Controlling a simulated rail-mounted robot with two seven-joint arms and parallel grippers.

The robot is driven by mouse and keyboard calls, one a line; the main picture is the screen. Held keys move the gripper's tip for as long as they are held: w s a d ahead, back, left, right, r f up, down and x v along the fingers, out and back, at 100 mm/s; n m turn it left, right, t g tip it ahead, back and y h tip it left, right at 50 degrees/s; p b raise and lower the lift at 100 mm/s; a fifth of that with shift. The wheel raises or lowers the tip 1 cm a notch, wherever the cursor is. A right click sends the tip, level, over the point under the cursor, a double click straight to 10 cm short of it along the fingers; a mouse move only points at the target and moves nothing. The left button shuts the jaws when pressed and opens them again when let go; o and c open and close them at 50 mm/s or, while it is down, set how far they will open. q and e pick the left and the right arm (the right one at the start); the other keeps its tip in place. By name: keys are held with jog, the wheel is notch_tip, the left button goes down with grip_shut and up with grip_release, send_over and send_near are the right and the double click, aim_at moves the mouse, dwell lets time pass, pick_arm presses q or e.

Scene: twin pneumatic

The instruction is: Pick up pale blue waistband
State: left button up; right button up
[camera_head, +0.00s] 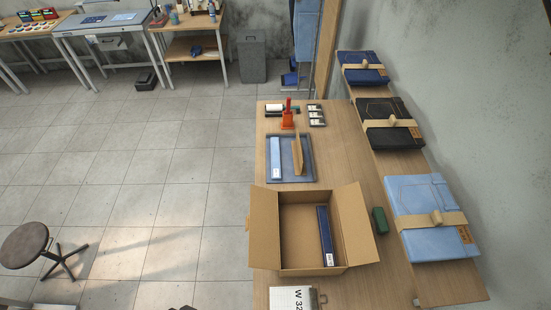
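The pale blue waistband (276,160) is a long narrow strip with a white label at its near end. It lies lengthwise on the left side of a blue-grey tray (310,177) on the wooden table. An upright tan divider or board (298,155) stands to its right in the tray. A dark blue strip (325,236) with a white label lies inside the open cardboard box (264,229), nearer than the tray. Neither of my grippers is clearly in view.
An orange-red stamp-like tool (288,118) and small labelled blocks (316,115) stand beyond the tray. A green block (380,220) sits right of the box. A W 32 card (290,298) lies at the near edge. Folded denim bundles (431,202) line the right shelf.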

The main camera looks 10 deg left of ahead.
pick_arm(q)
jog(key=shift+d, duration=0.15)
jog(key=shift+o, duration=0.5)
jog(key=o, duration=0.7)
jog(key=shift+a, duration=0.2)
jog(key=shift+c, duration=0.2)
